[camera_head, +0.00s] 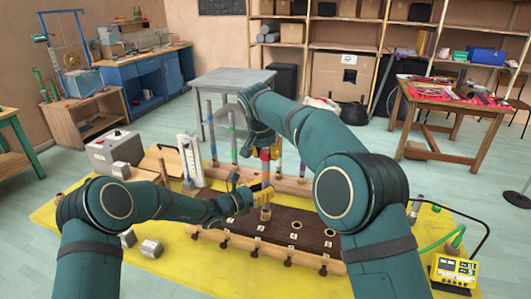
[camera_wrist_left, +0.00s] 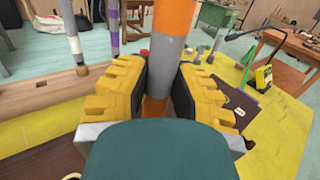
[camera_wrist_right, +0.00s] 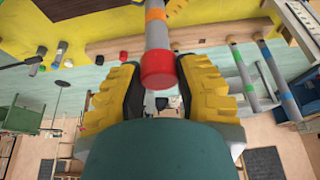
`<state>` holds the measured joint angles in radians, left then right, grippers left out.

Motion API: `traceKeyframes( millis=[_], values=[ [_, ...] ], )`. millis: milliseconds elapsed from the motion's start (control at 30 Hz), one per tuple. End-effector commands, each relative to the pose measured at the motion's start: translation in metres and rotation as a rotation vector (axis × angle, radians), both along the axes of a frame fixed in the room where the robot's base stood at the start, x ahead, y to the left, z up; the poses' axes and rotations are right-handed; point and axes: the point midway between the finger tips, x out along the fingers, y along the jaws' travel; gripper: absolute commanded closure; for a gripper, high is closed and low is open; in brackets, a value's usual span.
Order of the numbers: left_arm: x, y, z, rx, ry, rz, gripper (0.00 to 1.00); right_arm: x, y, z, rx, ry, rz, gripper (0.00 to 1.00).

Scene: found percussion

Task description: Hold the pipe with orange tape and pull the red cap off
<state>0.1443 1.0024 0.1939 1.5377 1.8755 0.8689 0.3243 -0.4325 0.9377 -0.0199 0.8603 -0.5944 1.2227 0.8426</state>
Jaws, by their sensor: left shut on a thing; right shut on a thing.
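The grey pipe with orange tape (camera_wrist_left: 175,18) stands upright between my left gripper's pads. My left gripper (camera_head: 262,194) is shut on it below the tape, low over the dark board with holes (camera_head: 262,226). The red cap (camera_wrist_right: 158,72) sits on the pipe's upper end, with no clear gap between cap and pipe. My right gripper (camera_wrist_right: 158,88) is shut on the cap from above, a pad on each side. In the head view the red cap (camera_head: 265,154) shows just under my right gripper (camera_head: 264,148), partly hidden by the fingers.
Other taped pipes, one with purple tape (camera_head: 233,142), stand in a wooden rack behind. A yellow meter (camera_head: 455,272) with cables sits at the right.

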Motion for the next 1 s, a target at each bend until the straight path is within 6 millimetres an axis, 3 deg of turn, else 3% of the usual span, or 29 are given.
traceKeyframes(
  millis=[1000],
  values=[
    [0.000,0.001,-0.003,0.005,0.004,0.001,1.00,0.000,0.001,0.023,0.001,0.000,0.001,0.99]
  ],
)
